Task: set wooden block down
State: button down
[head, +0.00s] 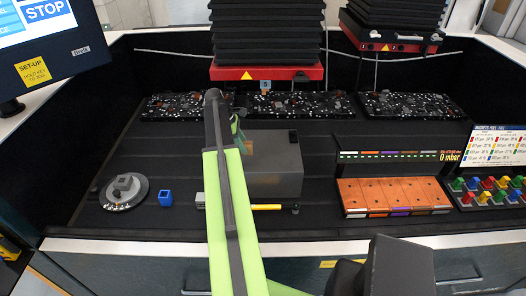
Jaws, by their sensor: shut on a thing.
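My gripper (239,126) is at the far end of my green and dark grey arm, at the left edge of a large grey box (275,168). It is shut, above the dark bench.
A round grey plate (136,200) with a grey block and a blue cube (166,198) stand at left. A yellow-handled tool (267,207) lies before the box. Copper plates (390,193) and coloured pegs (490,190) are at right. Speckled black trays (290,105) line the back under red-based black columns.

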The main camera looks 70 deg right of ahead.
jog(key=s+d, duration=0.1)
jog(key=s, duration=0.3)
jog(key=s+d, duration=0.1)
jog(key=s, duration=0.2)
jog(key=shift+d, duration=0.3)
jog(key=b+x, duration=0.4)
jog(key=shift+w+f, duration=0.15)
jog(key=shift+r, duration=0.25)
jog(key=shift+f, duration=0.25)
jog(key=c, duration=0.9)
grip_release()
jog(key=shift+r, duration=0.1)
